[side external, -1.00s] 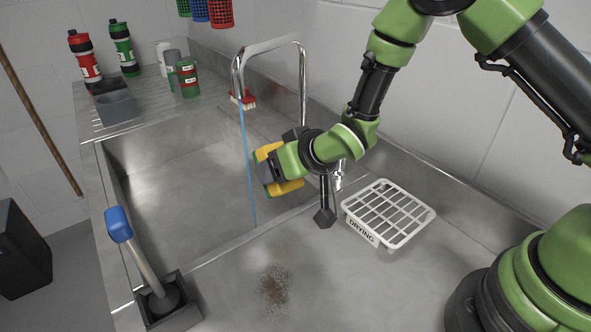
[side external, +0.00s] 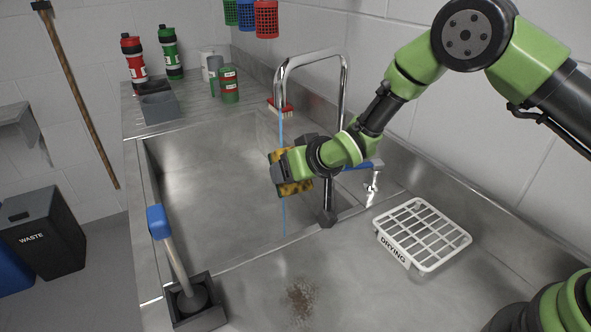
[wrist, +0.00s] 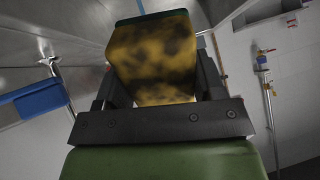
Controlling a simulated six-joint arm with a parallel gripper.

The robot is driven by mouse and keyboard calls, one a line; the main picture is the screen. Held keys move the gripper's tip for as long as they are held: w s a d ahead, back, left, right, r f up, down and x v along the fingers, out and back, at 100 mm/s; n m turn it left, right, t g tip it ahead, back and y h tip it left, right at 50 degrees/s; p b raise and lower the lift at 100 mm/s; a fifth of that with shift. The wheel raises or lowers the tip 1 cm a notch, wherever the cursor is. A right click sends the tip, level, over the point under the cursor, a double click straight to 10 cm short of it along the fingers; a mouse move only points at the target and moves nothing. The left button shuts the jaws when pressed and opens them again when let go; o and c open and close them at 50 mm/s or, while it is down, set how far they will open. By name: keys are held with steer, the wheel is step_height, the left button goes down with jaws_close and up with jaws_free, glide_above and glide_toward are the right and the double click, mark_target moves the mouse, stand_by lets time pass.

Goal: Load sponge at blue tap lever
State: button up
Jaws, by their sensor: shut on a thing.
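My gripper (side external: 281,174) is shut on a sponge (side external: 303,186) over the sink, beside the tap. The sponge is yellow with dark mottled patches and has a dark green end in the wrist view (wrist: 153,55). The chrome tap (side external: 345,85) arches over the sink, and a thin blue stream (side external: 282,215) falls from its spout at the sponge. The blue tap lever (side external: 372,163) shows behind my wrist, partly hidden. A blue bar, which looks like the lever, is at the left of the wrist view (wrist: 42,98).
A white drying rack (side external: 422,236) stands right of the sink. A brown stain (side external: 300,302) marks the front counter. A blue-handled brush (side external: 172,245) stands in a dark holder at front left. Bottles (side external: 170,52), cups and a grey box (side external: 160,107) are at the back left.

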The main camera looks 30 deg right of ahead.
steer(key=s+d, duration=0.2)
steer(key=s, duration=0.5)
steer(key=shift+s, duration=0.4)
stand_by(0.3)
stand_by(0.8)
stand_by(0.4)
steer(key=v, duration=0.6)
steer(key=shift+s, duration=0.25)
steer(key=shift+d, duration=0.1)
